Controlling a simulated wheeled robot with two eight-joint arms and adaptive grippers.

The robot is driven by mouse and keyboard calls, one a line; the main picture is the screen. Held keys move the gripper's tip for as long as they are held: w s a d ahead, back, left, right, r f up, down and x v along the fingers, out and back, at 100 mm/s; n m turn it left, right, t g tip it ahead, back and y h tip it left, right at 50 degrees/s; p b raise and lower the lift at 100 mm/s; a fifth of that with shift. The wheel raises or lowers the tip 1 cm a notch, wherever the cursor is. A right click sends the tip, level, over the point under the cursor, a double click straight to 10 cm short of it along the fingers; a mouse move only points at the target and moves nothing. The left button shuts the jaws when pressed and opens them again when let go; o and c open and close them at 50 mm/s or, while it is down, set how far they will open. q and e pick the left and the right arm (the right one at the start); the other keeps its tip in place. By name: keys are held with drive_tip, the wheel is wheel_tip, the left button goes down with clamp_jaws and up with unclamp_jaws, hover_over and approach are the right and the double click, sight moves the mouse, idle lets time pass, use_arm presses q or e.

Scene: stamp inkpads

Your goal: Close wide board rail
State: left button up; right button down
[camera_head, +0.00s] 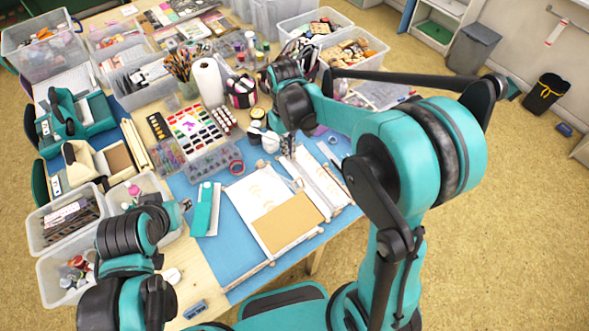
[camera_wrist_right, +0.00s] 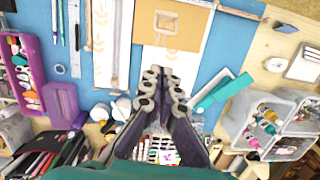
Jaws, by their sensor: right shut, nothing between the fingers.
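The wide board (camera_head: 253,190) lies on the blue mat, carrying a pale printed sheet and a tan panel (camera_head: 290,222). It also shows in the right wrist view (camera_wrist_right: 172,62). A pale wooden strip (camera_head: 247,274) runs at its near edge; I cannot tell for sure whether this is the rail. My right gripper (camera_head: 276,136) is above the table near the board's far end. In the right wrist view its dark fingers (camera_wrist_right: 161,80) are together and empty, with the tips over the board's end.
A narrower board (camera_head: 322,182) lies right of the wide board. A teal-and-white item (camera_head: 205,208) lies to its left. White jars (camera_head: 270,141), a clear organizer box (camera_head: 214,161) and a paint palette (camera_head: 193,132) crowd the far side. Bare blue mat (camera_head: 226,250) shows at near left.

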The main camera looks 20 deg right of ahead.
drive_tip(key=s+f, duration=0.3)
drive_tip(key=f, duration=0.2)
drive_tip(key=shift+s+d+f+b, duration=0.2)
drive_tip(key=shift+d+f+b, duration=0.1)
drive_tip(key=shift+d, duration=0.05)
